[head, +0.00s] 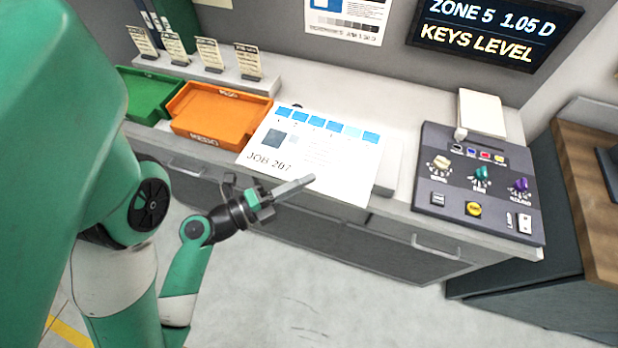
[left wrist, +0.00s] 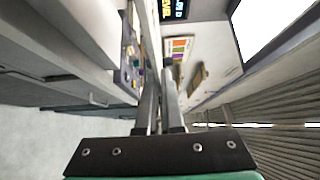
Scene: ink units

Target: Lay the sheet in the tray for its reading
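The sheet (head: 315,153) is white with a row of blue patches and the words JOB 267. It lies at the counter's front edge. An orange tray (head: 213,139), marked REDO, sits left of it, and a green tray (head: 132,108) sits farther left. Both look empty. My left gripper (head: 309,180) is at the sheet's near edge, its fingertips overlapping the sheet in the head view. The left wrist view shows its two fingers (left wrist: 161,72) close together. Whether they pinch the sheet is unclear. My right gripper is out of view.
A dark console (head: 478,185) with knobs and buttons stands right of the sheet. A white block (head: 396,165) shows beside the sheet's right edge. Small cards (head: 209,54) stand on a ledge behind the trays. The counter (head: 340,84) is bare behind the sheet.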

